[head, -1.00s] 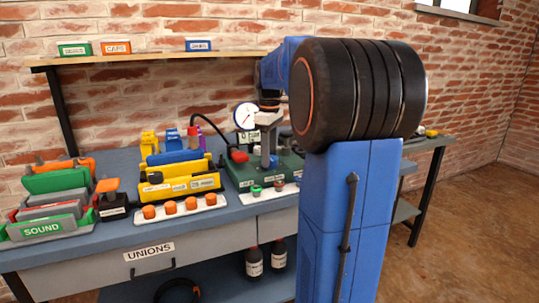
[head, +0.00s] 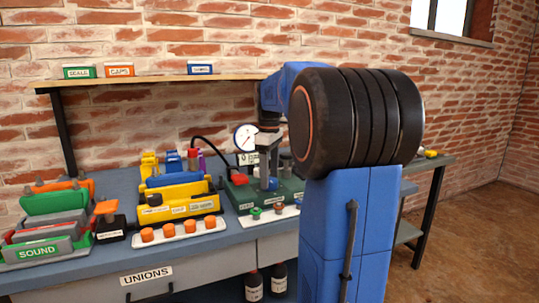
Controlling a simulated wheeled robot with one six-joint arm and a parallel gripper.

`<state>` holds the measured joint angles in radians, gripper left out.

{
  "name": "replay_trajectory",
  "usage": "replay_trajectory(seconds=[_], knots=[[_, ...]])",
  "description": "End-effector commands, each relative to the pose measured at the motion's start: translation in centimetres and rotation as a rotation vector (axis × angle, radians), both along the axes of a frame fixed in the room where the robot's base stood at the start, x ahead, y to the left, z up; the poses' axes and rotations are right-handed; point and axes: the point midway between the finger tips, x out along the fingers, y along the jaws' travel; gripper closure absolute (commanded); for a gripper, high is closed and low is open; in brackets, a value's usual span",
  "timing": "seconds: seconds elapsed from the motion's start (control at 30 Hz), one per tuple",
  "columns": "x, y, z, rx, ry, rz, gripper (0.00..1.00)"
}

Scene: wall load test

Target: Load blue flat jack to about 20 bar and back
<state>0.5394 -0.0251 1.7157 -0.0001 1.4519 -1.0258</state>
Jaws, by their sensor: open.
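Flat blue pieces (head: 174,180) stand upright in the yellow holder (head: 178,204) on the bench; I cannot tell which is the blue flat jack. A green pump base (head: 246,197) stands right of it, with a red part (head: 238,179) and a white dial gauge (head: 246,137). The needle reading is too small to tell. A black hose (head: 209,148) arches left from near the gauge toward the holder. My gripper (head: 265,178) points down over the green base, open; a small blue part (head: 273,184) shows beside its fingertips. My arm hides the right side of the base.
A grey rack marked SOUND (head: 38,250) holds slabs at left. A shelf (head: 150,80) with labelled boxes hangs behind. Dark bottles (head: 254,286) stand below.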

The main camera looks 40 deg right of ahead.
Motion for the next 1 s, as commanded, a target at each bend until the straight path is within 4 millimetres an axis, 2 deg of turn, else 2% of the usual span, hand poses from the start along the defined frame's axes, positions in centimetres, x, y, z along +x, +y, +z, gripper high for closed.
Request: replay_trajectory(seconds=[0.17,0.7,0.9,1.0], knots=[[0.1,0.0,2.7,-0.003,-0.004,0.000,0.37],[0.1,-0.1,13.3,-0.002,-0.003,0.000,0.37],[0.1,-0.1,15.8,-0.002,-0.003,0.000,0.37],[0.0,0.0,16.5,-0.001,-0.002,0.000,0.37]])
